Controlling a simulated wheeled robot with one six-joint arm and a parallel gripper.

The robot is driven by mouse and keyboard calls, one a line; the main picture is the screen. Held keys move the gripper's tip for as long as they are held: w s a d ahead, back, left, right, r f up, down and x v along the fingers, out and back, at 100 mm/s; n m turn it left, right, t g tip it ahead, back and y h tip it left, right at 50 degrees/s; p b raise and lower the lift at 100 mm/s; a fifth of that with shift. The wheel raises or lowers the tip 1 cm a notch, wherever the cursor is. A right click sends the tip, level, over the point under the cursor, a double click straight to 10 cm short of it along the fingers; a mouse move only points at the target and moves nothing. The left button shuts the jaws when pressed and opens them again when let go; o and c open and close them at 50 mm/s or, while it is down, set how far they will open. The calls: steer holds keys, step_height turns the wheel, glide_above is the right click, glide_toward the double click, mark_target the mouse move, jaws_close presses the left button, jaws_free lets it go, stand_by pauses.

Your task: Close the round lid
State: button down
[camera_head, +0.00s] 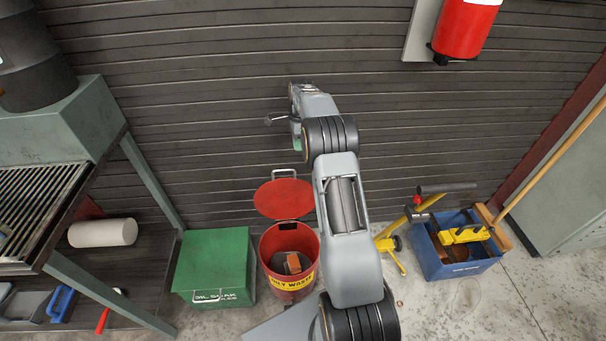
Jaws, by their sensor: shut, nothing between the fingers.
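The red round lid (283,199) stands open, hinged at the back of the red waste can (290,284). A pale handle (284,173) shows at its upper edge. The can's mouth is uncovered, and a dark object and a brownish block (293,263) lie inside. My gripper (272,121) is at the far end of my arm, in front of the slatted wall and above the lid in the picture. It is shut and empty, apart from the lid. My arm runs just right of the lid and can and covers a little of their right edges.
A green box (215,264) stands close left of the can. A blue crate (455,263) with tools is at the right, with a yellow tool (391,249) beside it. A workbench (63,124) fills the left. The slatted wall (220,60) is behind.

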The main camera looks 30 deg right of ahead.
step_height(320, 180, down, 14)
steer(key=m+b, duration=0.2)
steer(key=shift+s+d+r+b, duration=0.25)
steer(key=shift+s+d+b, duration=0.1)
steer(key=shift+s+d, duration=0.1)
steer(key=shift+y, duration=0.3)
